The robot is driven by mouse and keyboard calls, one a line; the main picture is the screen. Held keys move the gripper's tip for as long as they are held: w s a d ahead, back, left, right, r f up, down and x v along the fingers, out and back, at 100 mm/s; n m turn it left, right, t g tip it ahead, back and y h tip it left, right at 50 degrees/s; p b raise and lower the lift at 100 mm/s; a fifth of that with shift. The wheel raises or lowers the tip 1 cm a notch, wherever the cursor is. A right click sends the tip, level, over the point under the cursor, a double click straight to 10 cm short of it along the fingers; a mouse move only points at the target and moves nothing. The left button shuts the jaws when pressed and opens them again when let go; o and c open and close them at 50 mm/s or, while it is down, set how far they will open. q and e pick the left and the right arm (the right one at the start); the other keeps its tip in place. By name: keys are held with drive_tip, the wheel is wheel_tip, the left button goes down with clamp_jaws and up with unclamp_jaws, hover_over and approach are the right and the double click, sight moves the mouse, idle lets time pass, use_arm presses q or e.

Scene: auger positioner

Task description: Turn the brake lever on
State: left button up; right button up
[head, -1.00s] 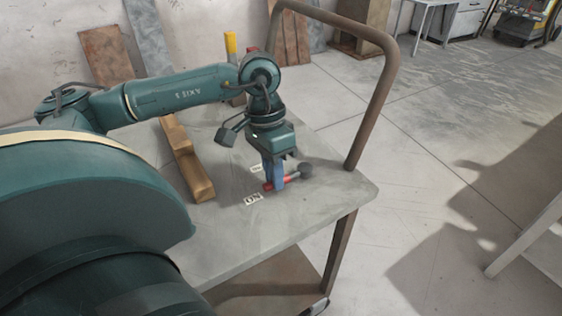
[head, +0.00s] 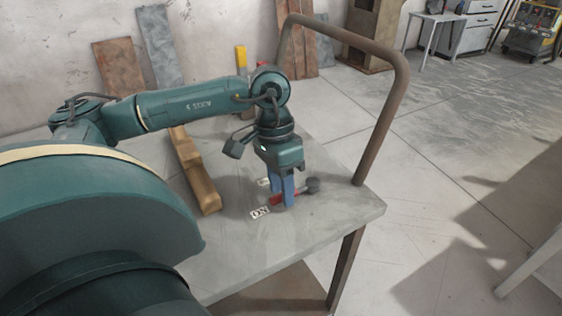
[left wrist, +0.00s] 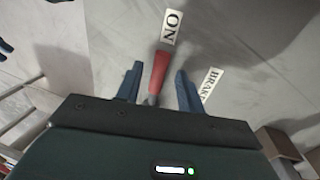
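In the left wrist view the red handle (left wrist: 159,70) points at the white ON label (left wrist: 171,27). A BRAKE label (left wrist: 209,84) lies to its right. The ON label (head: 260,212) also shows in the head view beside the lever's red end. My left gripper (head: 283,203) points down over the lever. Its blue fingers (left wrist: 158,80) stand apart on either side of the handle, with gaps on both sides.
A brown wooden block (head: 196,175) lies on the cart left of my left gripper. A brown tubular cart handle (head: 385,105) rises at the right. A yellow upright piece (head: 240,62) stands behind my arm. The cart's front corner is clear.

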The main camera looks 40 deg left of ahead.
use_arm(q)
drive_tip(key=shift+r, duration=0.1)
